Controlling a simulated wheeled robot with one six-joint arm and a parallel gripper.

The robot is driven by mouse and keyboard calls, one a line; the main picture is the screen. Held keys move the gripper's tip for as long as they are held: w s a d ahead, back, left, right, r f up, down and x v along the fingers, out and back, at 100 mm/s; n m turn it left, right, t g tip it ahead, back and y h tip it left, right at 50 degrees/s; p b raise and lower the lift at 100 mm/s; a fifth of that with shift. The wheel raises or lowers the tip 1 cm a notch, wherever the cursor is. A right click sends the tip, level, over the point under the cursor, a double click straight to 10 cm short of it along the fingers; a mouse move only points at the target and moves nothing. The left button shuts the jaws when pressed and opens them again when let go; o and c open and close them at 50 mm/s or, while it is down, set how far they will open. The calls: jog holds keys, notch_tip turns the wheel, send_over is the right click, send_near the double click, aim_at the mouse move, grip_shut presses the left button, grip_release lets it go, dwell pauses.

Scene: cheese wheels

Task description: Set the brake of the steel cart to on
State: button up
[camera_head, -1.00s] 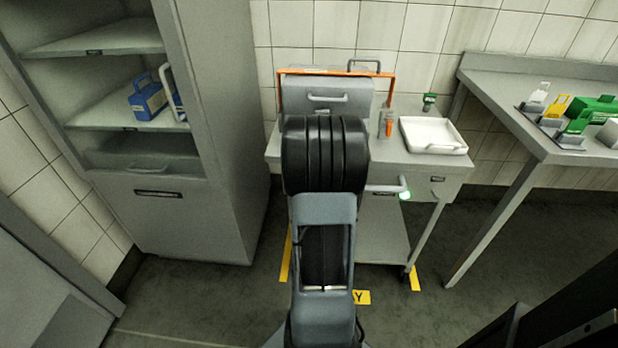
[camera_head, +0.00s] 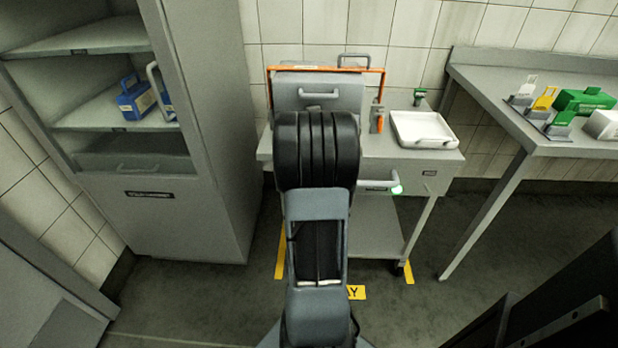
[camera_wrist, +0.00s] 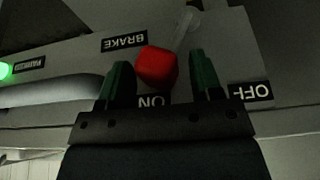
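The steel cart (camera_head: 263,153) stands against the tiled wall, partly hidden behind my arm in the head view. In the wrist view, its brake lever (camera_wrist: 186,32) ends in a red knob (camera_wrist: 157,66). The lever slants so that the knob lies above the ON label (camera_wrist: 153,101); the OFF label (camera_wrist: 250,92) is further right. The picture shows the labels upside down. My gripper (camera_wrist: 161,76) is open, its two dark green fingers on either side of the knob. The knob is close to the left finger; I cannot tell whether they touch. The head view hides my gripper.
A white tray (camera_head: 424,143) and an orange-handled item (camera_head: 377,122) are on the cart top. A green light (camera_head: 397,190) glows by the cart's handle (camera_head: 375,184). An open cabinet (camera_head: 205,130) stands left, a grey table (camera_head: 485,95) right.

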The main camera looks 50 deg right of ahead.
jog(key=shift+r, duration=0.2)
jog(key=shift+r, duration=0.25)
jog(key=p+v, duration=0.5)
jog(key=v, duration=0.2)
jog(key=shift+s+a, duration=0.15)
dwell(0.5)
